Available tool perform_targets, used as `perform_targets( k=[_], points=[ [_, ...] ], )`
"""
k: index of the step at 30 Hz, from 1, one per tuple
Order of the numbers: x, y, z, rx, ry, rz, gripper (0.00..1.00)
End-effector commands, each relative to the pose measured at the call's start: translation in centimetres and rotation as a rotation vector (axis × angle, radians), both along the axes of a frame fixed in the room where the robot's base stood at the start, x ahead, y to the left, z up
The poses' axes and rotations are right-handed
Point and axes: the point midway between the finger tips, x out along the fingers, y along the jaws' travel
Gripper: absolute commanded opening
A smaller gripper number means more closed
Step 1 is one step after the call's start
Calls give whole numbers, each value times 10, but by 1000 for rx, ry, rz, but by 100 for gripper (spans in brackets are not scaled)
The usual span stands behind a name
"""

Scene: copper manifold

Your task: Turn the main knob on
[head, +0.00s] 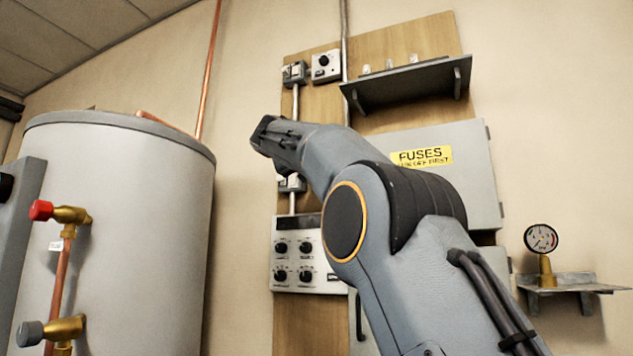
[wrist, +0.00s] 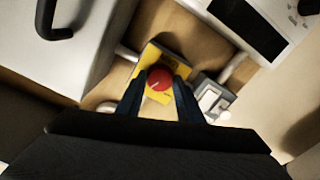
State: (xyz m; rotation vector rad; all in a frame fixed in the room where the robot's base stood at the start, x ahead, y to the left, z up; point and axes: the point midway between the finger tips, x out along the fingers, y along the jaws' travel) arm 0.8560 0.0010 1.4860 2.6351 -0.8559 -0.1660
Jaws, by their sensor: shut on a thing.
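The red round knob (wrist: 161,74), which looks like the main knob, sits on a yellow plate (wrist: 150,52) fixed to the wooden board in the wrist view. My gripper (wrist: 160,84) is shut on the knob, with one dark finger on each side of it. A small pale mark shows on the knob's face, but its on or off position cannot be told. In the head view my arm rises from the lower right, and the knob and fingertips are not visible there.
A grey box with a white switch (wrist: 213,100) is close right of the knob. A white panel with dark knobs (head: 308,262) and the fuse cabinet (head: 470,160) are nearby. A shelf (head: 410,82) juts out above; the tank (head: 120,230) stands left.

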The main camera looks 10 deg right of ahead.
Motion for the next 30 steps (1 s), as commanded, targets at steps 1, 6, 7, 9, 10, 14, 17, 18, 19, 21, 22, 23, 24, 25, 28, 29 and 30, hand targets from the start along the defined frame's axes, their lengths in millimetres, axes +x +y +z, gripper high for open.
perform_targets(
  k=[1,6,7,9,10,14,17,18,19,21,22,23,24,25,28,29,30],
  points=[
    [2,0,-4,35,-22,0,11],
    [1,0,-3,144,-102,-1,11],
    [1,0,-3,162,-115,0,11],
    [2,0,-3,198,-140,0,11],
    [2,0,-3,211,-150,-1,11],
    [1,0,-2,262,-187,-1,11],
    [1,0,-2,290,-208,-1,11],
    [1,0,-2,299,-214,-1,11],
    [1,0,-2,305,-218,-1,11],
    [1,0,-2,314,-225,-1,11],
    [1,0,-2,317,-227,-1,11],
    [1,0,-2,320,-229,-1,11],
    [1,0,-2,322,-230,-1,11],
    [1,0,-2,324,-232,-1,11],
    [1,0,-2,326,-233,-1,11],
    [1,0,-2,326,-233,-1,11],
    [1,0,-1,326,-233,-1,11]
  ],
)
